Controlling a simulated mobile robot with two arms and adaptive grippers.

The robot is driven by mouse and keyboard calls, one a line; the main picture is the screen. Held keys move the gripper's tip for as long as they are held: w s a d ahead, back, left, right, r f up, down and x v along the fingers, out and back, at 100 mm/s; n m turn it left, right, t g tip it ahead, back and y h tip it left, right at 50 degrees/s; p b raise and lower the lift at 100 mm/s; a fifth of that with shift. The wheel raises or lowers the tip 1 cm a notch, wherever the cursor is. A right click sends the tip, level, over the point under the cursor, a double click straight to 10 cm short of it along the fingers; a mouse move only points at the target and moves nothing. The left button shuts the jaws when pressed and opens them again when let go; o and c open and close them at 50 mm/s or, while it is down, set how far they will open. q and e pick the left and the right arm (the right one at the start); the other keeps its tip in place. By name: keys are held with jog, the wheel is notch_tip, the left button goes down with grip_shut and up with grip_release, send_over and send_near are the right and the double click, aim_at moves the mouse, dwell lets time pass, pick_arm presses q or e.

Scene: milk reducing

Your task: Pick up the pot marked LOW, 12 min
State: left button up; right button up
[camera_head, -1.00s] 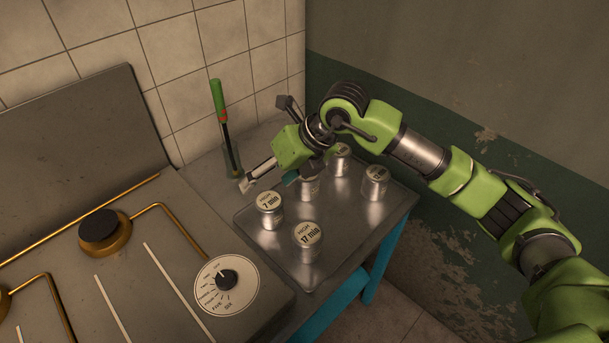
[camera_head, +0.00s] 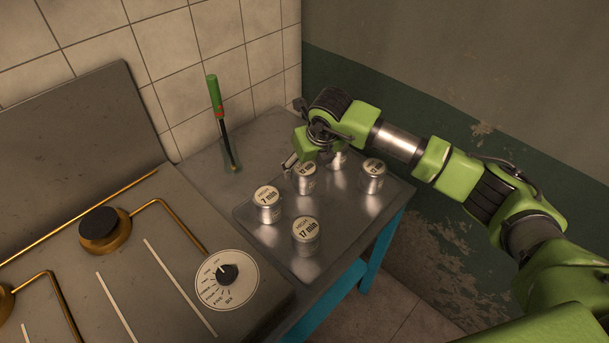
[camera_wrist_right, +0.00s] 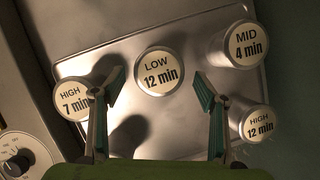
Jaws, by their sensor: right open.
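The pot marked LOW, 12 min (camera_wrist_right: 159,70) is a small metal pot with a pale round label. It stands upright on the metal tray (camera_head: 270,250), and in the head view it is the pot (camera_head: 304,180) just under my right gripper (camera_head: 300,161). In the right wrist view my right gripper (camera_wrist_right: 160,82) is open and empty. Its two fingers show left and right of the LOW pot, with visible gaps; I cannot tell its height over the pot. My left gripper is not in view.
Nearby stand HIGH 7 min (camera_wrist_right: 76,97), MID 4 min (camera_wrist_right: 240,46) and HIGH 12 min (camera_wrist_right: 254,122) pots. A 17 min pot (camera_head: 305,235) stands at the tray's front. A green-handled tool (camera_head: 216,100) stands in a glass behind. The stove (camera_head: 130,270) is left.

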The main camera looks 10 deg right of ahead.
aim_at(306, 169)
jog(key=p+x, duration=0.1)
jog(key=x, duration=0.3)
jog(key=shift+f, duration=0.15)
jog(key=shift+s, duration=0.1)
jog(key=c, duration=1.4)
jog(key=shift+o, duration=0.2)
